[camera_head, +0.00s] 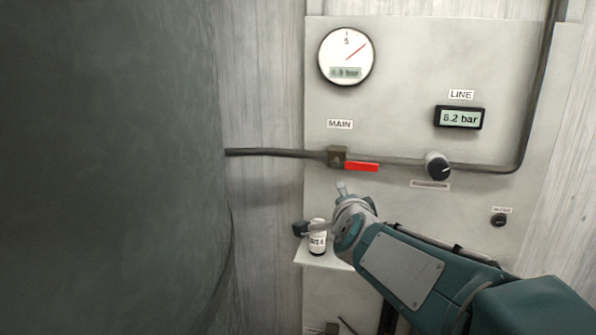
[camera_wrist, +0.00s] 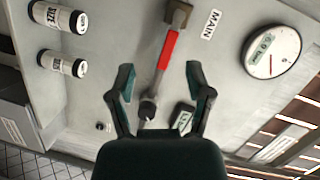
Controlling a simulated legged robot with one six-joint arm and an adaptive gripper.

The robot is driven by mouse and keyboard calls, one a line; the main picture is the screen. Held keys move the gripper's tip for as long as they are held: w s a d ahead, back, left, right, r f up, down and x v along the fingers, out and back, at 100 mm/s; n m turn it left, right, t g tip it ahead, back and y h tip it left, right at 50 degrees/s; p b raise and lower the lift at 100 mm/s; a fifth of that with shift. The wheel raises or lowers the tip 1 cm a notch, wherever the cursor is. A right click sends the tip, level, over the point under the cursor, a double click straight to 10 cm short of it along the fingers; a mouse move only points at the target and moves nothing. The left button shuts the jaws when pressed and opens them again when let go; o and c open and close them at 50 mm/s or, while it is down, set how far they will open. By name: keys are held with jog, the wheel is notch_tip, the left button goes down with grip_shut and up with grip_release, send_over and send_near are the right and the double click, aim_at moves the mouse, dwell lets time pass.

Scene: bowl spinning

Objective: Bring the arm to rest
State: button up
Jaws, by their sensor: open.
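My gripper (camera_head: 320,208) is at the end of my teal arm, in front of the wall panel and below the red valve handle (camera_head: 361,167) in the head view. It also shows in the wrist view (camera_wrist: 159,72), its two fingers spread with nothing between them. The red handle lies in line with the pipe; in the wrist view it shows beyond the gap between the fingers (camera_wrist: 168,50). I cannot tell the exact distance, but no contact shows.
A white panel (camera_head: 400,60) carries a round gauge (camera_head: 346,57), a line display (camera_head: 460,118) reading about 6.2 bar, and a black knob (camera_head: 438,166). A small shelf (camera_head: 305,256) holds a labelled canister (camera_head: 317,240); two canisters (camera_wrist: 58,17) show in the wrist view. A large dark surface (camera_head: 110,160) fills the left.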

jog(key=s+f+n+g, duration=0.3)
jog(key=s+f+n, duration=0.2)
jog(key=s, duration=0.5)
jog(key=s+d+f+n+g+y, duration=0.1)
jog(key=s+f+n+g, duration=0.3)
jog(key=s, duration=0.6)
jog(key=s+f+n+g, duration=0.3)
jog(key=s+f+n, duration=0.2)
jog(key=s, duration=0.5)
jog(key=shift+d+f+n+g, duration=0.2)
jog(key=shift+f+n+g, duration=0.15)
jog(key=shift+n, duration=0.35)
